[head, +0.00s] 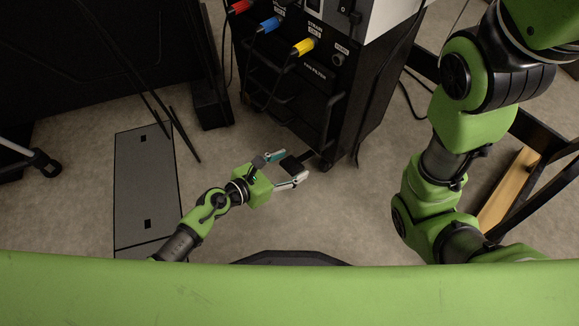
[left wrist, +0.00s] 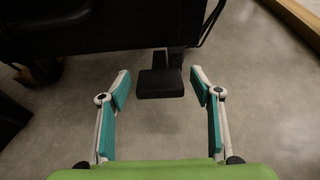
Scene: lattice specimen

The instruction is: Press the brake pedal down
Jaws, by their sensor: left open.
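The brake pedal is a small black pad (head: 293,167) on a short arm at the lower front of the black cabinet (head: 310,110). It also shows in the left wrist view as a dark block (left wrist: 160,83), above the floor between the fingertips. My left gripper (head: 287,168) is open, with teal-padded fingers on either side of the pedal in the picture. In the left wrist view my left gripper's fingertips (left wrist: 160,82) stand apart with gaps on both sides of the pedal. I cannot tell whether anything touches it. My right gripper is not in view.
The cabinet carries red, blue and yellow plugs (head: 305,46) and stands on casters. A grey panel (head: 147,190) lies on the floor at left. A wooden board (head: 508,188) in a black frame is at right. The floor around the pedal is mostly clear.

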